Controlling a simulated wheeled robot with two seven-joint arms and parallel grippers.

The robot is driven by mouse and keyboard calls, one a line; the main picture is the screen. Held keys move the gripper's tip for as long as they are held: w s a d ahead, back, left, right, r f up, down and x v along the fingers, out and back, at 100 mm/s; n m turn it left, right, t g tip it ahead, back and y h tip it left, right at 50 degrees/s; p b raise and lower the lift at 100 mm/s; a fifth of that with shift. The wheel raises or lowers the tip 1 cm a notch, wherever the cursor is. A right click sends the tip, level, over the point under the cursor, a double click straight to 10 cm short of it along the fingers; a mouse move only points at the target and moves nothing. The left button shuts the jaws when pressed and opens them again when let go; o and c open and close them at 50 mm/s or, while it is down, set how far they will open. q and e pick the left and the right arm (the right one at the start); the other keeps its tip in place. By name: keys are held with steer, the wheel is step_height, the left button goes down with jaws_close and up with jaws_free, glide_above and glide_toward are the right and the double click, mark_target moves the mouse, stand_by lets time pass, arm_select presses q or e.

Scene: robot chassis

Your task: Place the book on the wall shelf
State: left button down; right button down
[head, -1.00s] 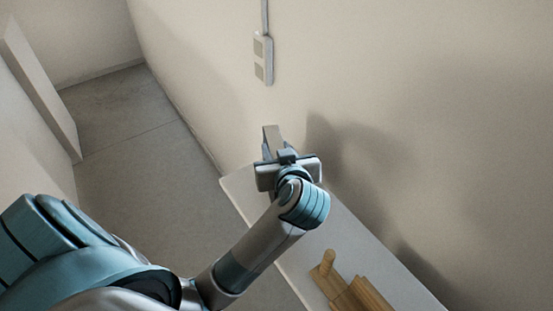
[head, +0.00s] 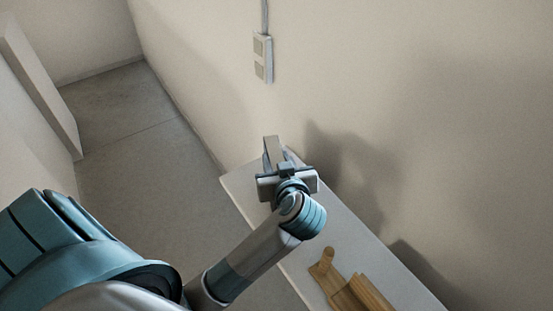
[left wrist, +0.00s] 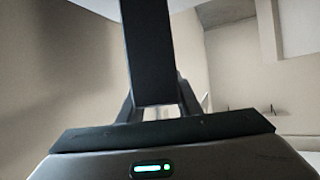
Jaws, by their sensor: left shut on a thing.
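My left gripper (head: 275,160) is at the far end of the white wall shelf (head: 240,187), over or just above it in the head view; the exact height is hard to tell. It is shut on the book (head: 270,146), which shows as a thin grey edge beyond the gripper. In the left wrist view the book (left wrist: 148,50) is a dark upright slab between the two fingers. Most of the book's face is hidden from the head view by my gripper. My right gripper is in neither view.
A wooden object (head: 352,290) with a peg-like upright stands on the near part of the shelf. A bare wall (head: 440,110) runs along the shelf's right side, with a socket strip (head: 262,57) above its far end. The middle of the shelf is clear.

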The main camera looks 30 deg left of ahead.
arm_select(q)
steer(key=c, duration=1.3)
jaws_free()
steer(key=shift+s+d+r+b, duration=0.3)
steer(key=shift+s+d, duration=0.1)
steer(key=shift+d, duration=0.1)
steer(key=b+v, duration=0.2)
steer(key=v, duration=0.8)
steer(key=shift+s+d, duration=0.2)
steer(key=shift+s, duration=0.1)
